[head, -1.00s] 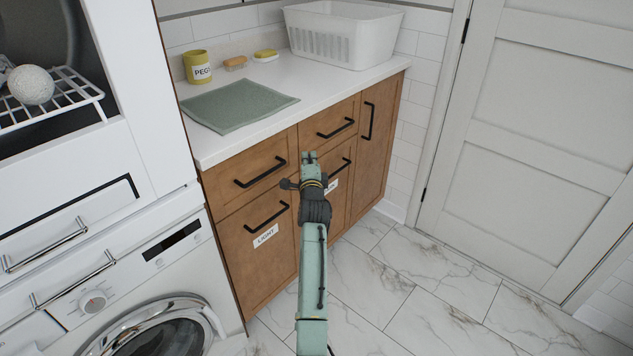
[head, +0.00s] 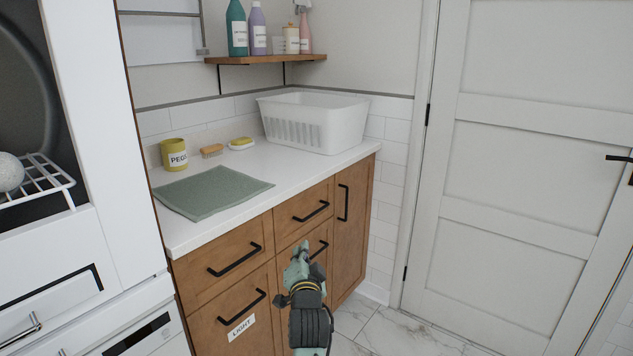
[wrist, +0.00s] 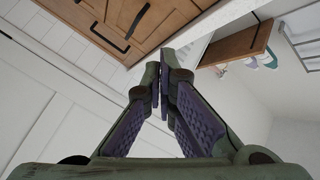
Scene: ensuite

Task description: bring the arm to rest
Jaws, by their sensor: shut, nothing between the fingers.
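My gripper (head: 299,260) is in front of the wooden cabinet (head: 228,300), below the countertop edge, with nothing visible in it. In the wrist view my gripper (wrist: 163,75) has its two fingers brought together at the tips, empty. The cabinet's drawers and doors with black handles look shut. My arm reaches up from the bottom of the head view.
On the white counter (head: 260,210) are a green cloth (head: 212,192), a yellow peg pot (head: 175,154), a brush (head: 212,151), a yellow soap (head: 241,142) and a white basket (head: 318,125). A bottle shelf (head: 268,60) hangs above. A white door (head: 520,150) stands right.

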